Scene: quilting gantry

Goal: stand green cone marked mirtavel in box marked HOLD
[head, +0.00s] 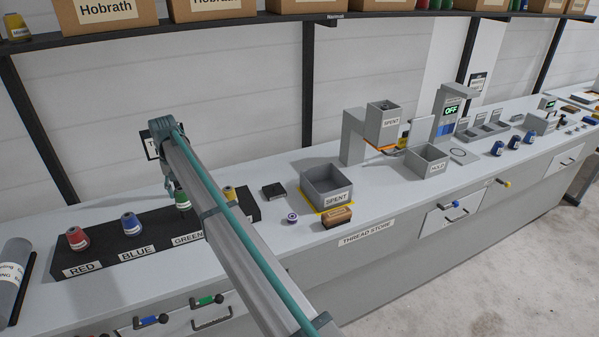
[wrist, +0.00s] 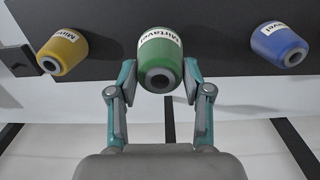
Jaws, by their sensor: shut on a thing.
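The green cone (wrist: 160,62), with a white label reading Mirtavel, sits between the two teal fingers of my gripper (wrist: 160,88) in the wrist view. My gripper is shut on it. In the head view the green cone (head: 182,201) is upright at the GREEN place of the black rack (head: 150,252), with my gripper (head: 176,187) at it and my arm hiding part of that area. I cannot tell whether it still touches the rack. The grey open box marked HOLD (head: 427,162) stands farther right on the bench.
Red (head: 77,238), blue (head: 131,224) and yellow (head: 229,193) cones stand on the same rack.

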